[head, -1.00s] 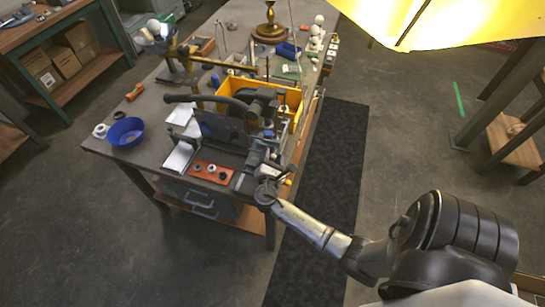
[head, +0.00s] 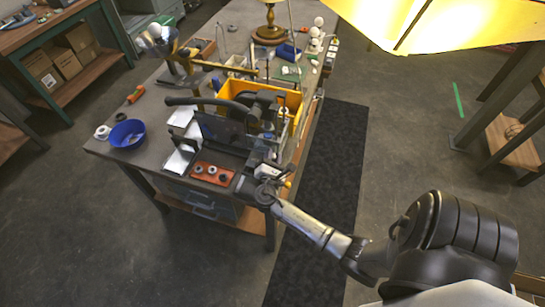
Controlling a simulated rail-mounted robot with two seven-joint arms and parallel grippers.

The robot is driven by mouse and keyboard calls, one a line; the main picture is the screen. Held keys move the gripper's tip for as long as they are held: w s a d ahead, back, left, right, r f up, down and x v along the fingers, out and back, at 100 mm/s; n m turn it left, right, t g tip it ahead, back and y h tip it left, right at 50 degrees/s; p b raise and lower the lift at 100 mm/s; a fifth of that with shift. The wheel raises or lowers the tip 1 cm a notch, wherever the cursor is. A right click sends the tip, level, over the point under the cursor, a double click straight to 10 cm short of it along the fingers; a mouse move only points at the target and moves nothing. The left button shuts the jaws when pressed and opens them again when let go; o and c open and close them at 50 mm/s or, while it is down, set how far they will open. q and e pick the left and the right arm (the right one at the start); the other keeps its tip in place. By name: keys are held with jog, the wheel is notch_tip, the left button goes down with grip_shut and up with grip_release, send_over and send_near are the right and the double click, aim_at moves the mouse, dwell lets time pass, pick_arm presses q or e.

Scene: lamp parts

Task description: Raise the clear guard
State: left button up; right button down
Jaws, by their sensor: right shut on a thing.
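A dark bench machine (head: 240,118) with a long black handle stands at the near end of the workbench. A smooth, bluish, see-through-looking panel, which I take for the clear guard (head: 220,131), stands at its front, tilted. My right gripper (head: 264,184) is at the machine's near right corner, right of and below the panel. It is shut on a small part there. The fingers and wrist hide that part, so I cannot tell if it belongs to the guard. My left gripper is not in view.
A yellow bin (head: 288,98) stands just behind the machine. An orange tray (head: 212,173) with small round parts lies in front. A blue bowl (head: 127,134) is at the left. A glowing yellow lampshade (head: 440,22) hangs at top right.

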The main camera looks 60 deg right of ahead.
notch_tip(320, 180, up, 9)
jog(key=p, duration=0.6)
jog(key=shift+f+p, duration=0.1)
jog(key=shift+p, duration=0.2)
jog(key=shift+w, duration=0.1)
jog(key=c, duration=0.9)
grip_release()
jog(key=shift+f, duration=0.1)
jog(key=shift+a, duration=0.25)
jog(key=b+v, duration=0.2)
jog(key=v, duration=1.1)
jog(key=shift+a, duration=0.2)
